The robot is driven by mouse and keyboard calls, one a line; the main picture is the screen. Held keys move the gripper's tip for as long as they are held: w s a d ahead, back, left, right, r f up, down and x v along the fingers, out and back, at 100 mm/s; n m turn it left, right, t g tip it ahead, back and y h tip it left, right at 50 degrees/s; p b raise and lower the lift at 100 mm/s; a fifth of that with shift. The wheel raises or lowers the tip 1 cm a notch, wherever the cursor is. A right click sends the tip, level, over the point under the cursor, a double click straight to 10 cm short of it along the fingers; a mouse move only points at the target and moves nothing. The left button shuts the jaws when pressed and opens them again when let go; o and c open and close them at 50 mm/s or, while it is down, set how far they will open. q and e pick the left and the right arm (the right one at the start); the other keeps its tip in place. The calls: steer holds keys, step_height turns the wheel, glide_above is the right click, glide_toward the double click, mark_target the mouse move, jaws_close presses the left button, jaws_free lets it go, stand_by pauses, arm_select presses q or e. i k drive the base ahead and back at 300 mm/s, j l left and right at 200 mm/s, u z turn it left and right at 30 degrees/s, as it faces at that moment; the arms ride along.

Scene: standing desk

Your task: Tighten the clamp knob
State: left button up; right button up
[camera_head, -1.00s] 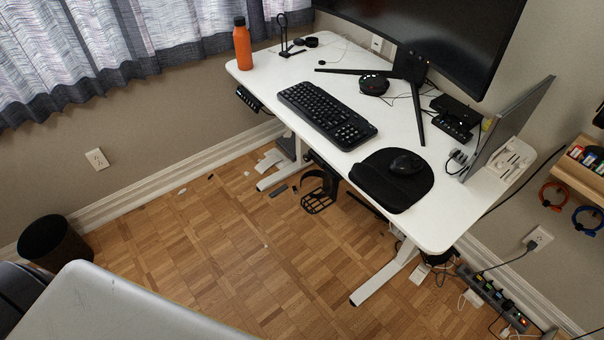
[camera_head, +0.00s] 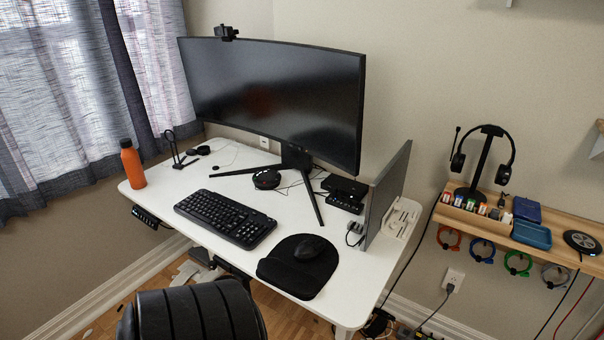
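I cannot make out a clamp knob in the head view. The white standing desk (camera_head: 164,200) is in the middle. A thin black stand with a loop top (camera_head: 174,148) stands at its back left; I cannot tell whether it has a clamp or knob. A small black device (camera_head: 226,32) sits on the monitor's top edge, with no knob discernible. Neither of my grippers is in view. A dark ribbed rounded shape at the bottom hides part of the floor and the desk's front area.
On the desk are an orange bottle (camera_head: 132,165), keyboard (camera_head: 225,218), mouse pad (camera_head: 284,272), monitor (camera_head: 270,95) and an upright flat panel (camera_head: 387,195). A wooden shelf (camera_head: 580,217) with a headset stand is at right. Bare desk surface shows around the keyboard.

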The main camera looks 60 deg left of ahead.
mark_target(213, 264)
steer(key=k+j+z, duration=0.15)
steer(key=j+z, duration=0.3)
steer(key=k+j+z, duration=0.25)
steer(key=j+z, duration=0.2)
steer(key=k+j+z, duration=0.3)
steer(key=z, duration=0.2)
